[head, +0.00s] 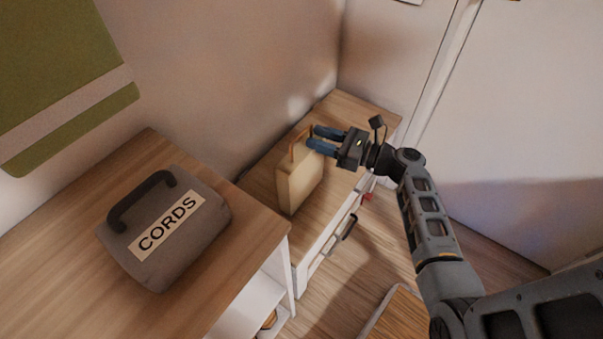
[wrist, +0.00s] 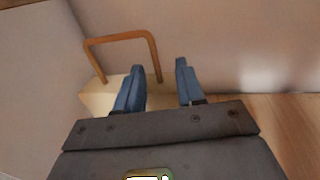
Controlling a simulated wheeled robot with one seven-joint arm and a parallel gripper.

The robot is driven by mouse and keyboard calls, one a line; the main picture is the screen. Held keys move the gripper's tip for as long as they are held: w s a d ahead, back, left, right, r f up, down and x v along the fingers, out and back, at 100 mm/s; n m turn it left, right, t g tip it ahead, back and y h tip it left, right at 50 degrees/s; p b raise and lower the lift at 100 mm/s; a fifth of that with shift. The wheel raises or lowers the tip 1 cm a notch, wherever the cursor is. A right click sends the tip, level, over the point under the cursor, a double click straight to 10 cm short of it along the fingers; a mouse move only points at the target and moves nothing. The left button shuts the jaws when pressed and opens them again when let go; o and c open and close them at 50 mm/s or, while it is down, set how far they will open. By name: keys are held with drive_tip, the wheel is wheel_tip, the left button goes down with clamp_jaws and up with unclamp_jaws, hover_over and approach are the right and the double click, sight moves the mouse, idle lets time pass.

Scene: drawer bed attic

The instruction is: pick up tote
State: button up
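A beige tote (head: 300,184) with an upright tan handle (head: 293,147) stands on the lower wooden-topped drawer unit by the wall. In the wrist view, the tote (wrist: 97,98) is partly hidden behind my gripper, and its handle (wrist: 118,38) rises in an arch. My gripper (head: 313,137) is at the top of the tote, close to the handle. Its two blue fingers are apart, and they also show in the wrist view (wrist: 159,66). One post of the handle appears between the fingertips in that view. I cannot tell whether they touch it.
A grey bag (head: 200,240) with a dark handle and a CORDS label sits on the nearer, higher wooden surface (head: 255,230). The drawer unit's front has a dark handle (head: 343,230). Walls stand close behind the tote. Bare wood (head: 362,107) lies beyond my gripper.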

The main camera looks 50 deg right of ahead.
sight(304, 139)
drive_tip(key=x, duration=0.4)
drive_tip(key=shift+w+a+r, duration=0.15)
drive_tip(key=shift+w, duration=0.05)
clamp_jaws()
idle(1.2)
